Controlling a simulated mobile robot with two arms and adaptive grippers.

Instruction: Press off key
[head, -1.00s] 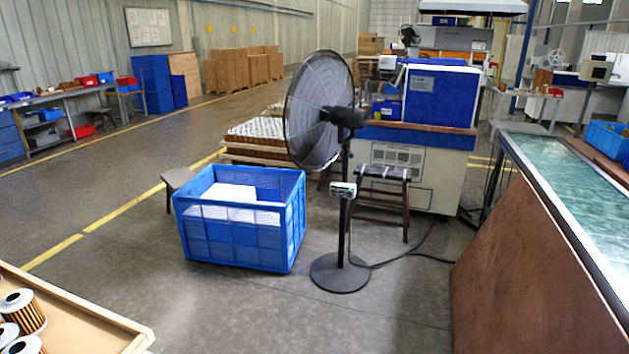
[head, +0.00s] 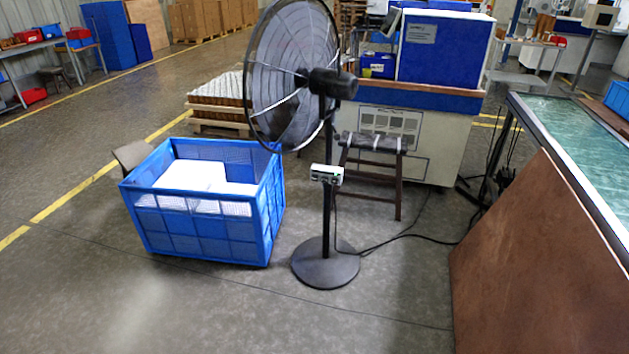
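A tall black pedestal fan (head: 326,262) stands on the grey floor ahead of me, a little right of the middle. Its round caged head (head: 290,78) faces left. A small pale control box (head: 326,174) with dark and greenish marks sits on the fan's pole below the head. Single keys on it are too small to tell apart, so I cannot pick out the off key. Neither of my grippers shows in the head view.
A blue crate (head: 205,232) with white contents stands left of the fan. A dark stool (head: 372,170) and a white-and-blue machine (head: 430,130) stand behind it. A brown-sided table (head: 535,265) borders the right. A cable (head: 405,236) crosses the floor. The front floor is clear.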

